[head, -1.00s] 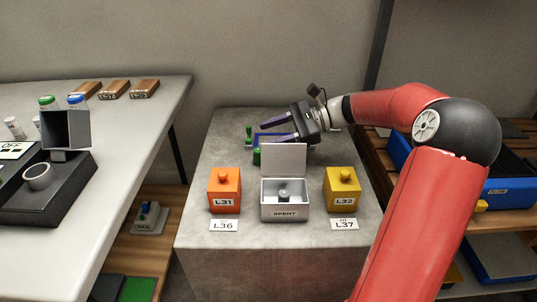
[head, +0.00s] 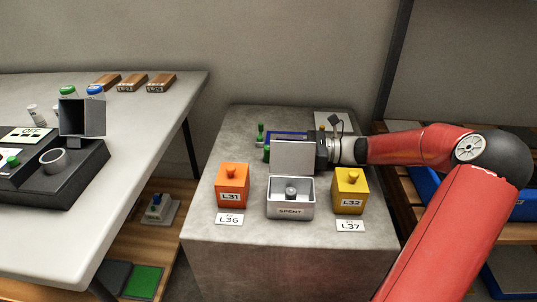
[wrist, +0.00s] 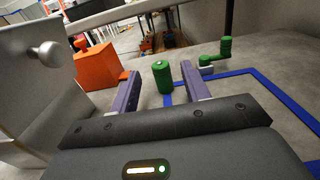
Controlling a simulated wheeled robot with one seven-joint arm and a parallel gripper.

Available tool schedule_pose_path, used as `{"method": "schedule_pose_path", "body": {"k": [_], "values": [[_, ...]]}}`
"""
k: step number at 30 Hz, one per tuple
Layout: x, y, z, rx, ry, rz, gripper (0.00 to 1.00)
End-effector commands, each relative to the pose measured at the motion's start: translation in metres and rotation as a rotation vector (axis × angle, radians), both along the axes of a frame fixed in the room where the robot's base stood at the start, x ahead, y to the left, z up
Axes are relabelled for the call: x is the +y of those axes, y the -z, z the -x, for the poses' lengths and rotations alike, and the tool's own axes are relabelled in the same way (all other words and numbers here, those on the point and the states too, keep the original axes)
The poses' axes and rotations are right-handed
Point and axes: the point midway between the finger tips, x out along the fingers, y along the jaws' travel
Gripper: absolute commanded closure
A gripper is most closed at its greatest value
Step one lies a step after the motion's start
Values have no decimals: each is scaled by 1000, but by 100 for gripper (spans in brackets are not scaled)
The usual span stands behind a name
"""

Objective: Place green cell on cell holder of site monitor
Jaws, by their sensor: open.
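A green cell (wrist: 162,76) stands upright on the grey block in the wrist view, between the two purple fingers of my gripper (wrist: 160,70). My gripper is open, with a gap on both sides of the cell. In the head view the green cell (head: 266,154) shows only partly beside the raised lid of the SPENT box. My gripper (head: 288,136) is low behind that lid, its near finger hidden. The black device (head: 60,185) on the left table has an OFF display and a round cup (head: 53,160), which looks like the site monitor and its holder.
The SPENT box (head: 290,211) stands between an orange block (head: 232,190) and a yellow block (head: 349,196). Another green object (wrist: 225,49) stands beyond the cell, near blue lines. A gap separates the left table (head: 150,130) from the grey block (head: 225,255).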

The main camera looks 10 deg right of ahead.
Motion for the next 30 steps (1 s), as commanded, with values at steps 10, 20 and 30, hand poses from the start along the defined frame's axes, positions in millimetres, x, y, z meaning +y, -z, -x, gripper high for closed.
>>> {"method": "schedule_pose_path", "body": {"k": [10,20,30], "values": [[43,0,-13,0,-3,-1,53],[46,0,-14,0,-2,-1,61],[46,-1,-14,-1,-2,-1,100]]}}
